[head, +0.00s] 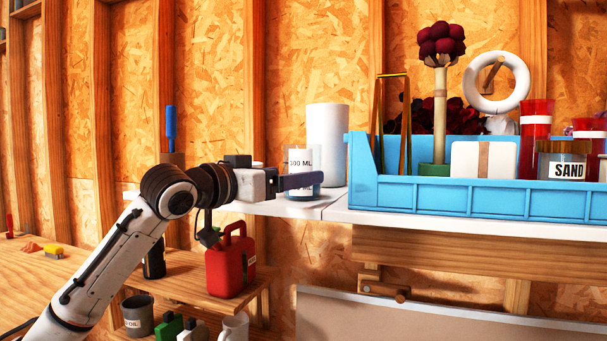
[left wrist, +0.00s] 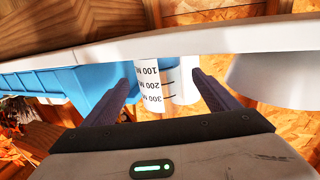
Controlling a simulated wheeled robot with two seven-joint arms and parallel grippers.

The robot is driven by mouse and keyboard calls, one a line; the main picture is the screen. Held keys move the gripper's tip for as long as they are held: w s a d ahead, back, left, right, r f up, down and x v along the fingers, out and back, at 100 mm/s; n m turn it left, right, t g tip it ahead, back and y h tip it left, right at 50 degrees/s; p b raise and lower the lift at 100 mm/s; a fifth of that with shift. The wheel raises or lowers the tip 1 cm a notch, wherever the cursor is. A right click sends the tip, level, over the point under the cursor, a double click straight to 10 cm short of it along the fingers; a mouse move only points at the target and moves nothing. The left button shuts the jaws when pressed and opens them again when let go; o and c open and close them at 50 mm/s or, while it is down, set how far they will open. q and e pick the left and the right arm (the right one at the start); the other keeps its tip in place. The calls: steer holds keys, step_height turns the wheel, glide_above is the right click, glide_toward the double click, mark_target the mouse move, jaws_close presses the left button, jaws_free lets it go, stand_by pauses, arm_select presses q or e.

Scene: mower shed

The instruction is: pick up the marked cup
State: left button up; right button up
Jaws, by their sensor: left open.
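The marked cup (head: 300,158) is pale, with black volume lines and "300 ML" lettering. It stands near the front edge of the white shelf, partly hidden by my left gripper. My left gripper (head: 312,181) is level in front of its lower part. In the left wrist view, the cup (left wrist: 152,92) shows its 100, 200 and 300 marks in the gap between the two open fingers of the gripper (left wrist: 161,76). A gap shows on either side of it, and I see no grip on it. My right gripper is not in view.
A tall white cylinder (head: 327,135) stands close behind the cup. A blue crate (head: 470,200) of various items fills the shelf (head: 335,211) to the right. A red canister (head: 230,262) stands on a lower wooden shelf, below my left gripper.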

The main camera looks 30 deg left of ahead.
arm_select(q)
steer(key=w, duration=0.5)
steer(key=shift+w+d+f+p, duration=0.1)
steer(key=shift+d+f+p, duration=0.1)
steer(key=shift+f+p, duration=0.2)
steer(key=c, duration=1.2)
